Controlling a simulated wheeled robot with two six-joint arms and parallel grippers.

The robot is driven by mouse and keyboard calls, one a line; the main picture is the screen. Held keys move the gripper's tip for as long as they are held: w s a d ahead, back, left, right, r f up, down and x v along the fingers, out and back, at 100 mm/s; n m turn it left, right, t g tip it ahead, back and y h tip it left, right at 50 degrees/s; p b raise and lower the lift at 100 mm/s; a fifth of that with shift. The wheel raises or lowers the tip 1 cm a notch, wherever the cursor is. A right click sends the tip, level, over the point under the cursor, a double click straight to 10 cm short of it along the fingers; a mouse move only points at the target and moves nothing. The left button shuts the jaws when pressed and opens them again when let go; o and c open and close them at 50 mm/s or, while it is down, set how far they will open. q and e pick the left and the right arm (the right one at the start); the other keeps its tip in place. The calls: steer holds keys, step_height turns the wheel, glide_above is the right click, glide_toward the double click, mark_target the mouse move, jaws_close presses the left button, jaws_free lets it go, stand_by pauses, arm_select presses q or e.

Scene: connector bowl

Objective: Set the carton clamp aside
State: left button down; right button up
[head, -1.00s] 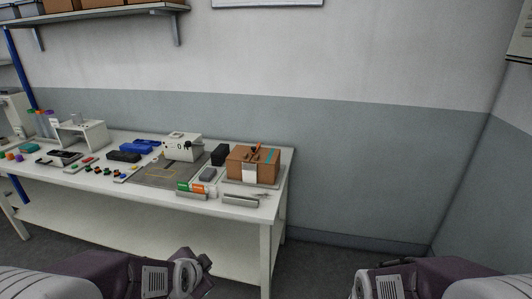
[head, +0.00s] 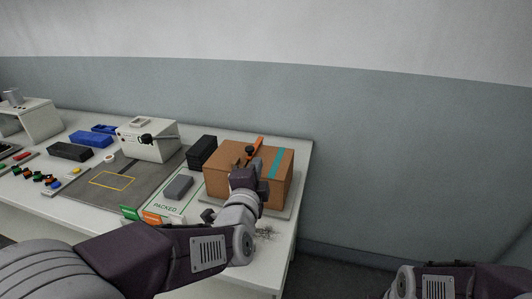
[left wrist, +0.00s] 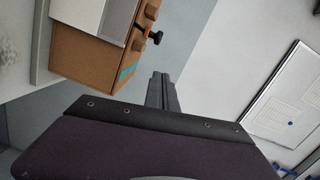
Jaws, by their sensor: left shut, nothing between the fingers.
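The orange carton clamp (head: 254,151) with a black knob sits at the top of the brown carton (head: 222,181), which has a teal stripe and stands at the right end of the table. In the left wrist view, the clamp (left wrist: 149,31) shows at the edge of the carton (left wrist: 88,56). My left gripper (head: 257,164) is in front of the carton, near its top, and hides part of it. In the left wrist view, its fingers (left wrist: 162,84) are shut together, empty and apart from the clamp. My right gripper is out of view.
A PACKED tray (head: 165,206) with a grey item lies left of the carton. A black box (head: 202,152), a white machine (head: 147,140) and a grey mat (head: 81,190) are further left. The wall stands behind, with open floor right of the table.

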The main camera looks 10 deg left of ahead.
arm_select(q)
steer(key=w+b, duration=0.1)
steer(key=w, duration=0.2)
steer(key=w+f+b, duration=0.1)
steer(key=w, duration=0.1)
steer(key=w+d, duration=0.1)
steer(key=w, duration=0.2)
steer(key=shift+w+f+b, duration=0.35)
steer(key=shift+b, duration=0.05)
steer(key=a, duration=0.2)
steer(key=shift+w+a+f+b, duration=0.15)
steer(key=shift+a+f+b, duration=0.15)
steer(key=shift+a+b, duration=0.1)
steer(key=shift+a, duration=0.5)
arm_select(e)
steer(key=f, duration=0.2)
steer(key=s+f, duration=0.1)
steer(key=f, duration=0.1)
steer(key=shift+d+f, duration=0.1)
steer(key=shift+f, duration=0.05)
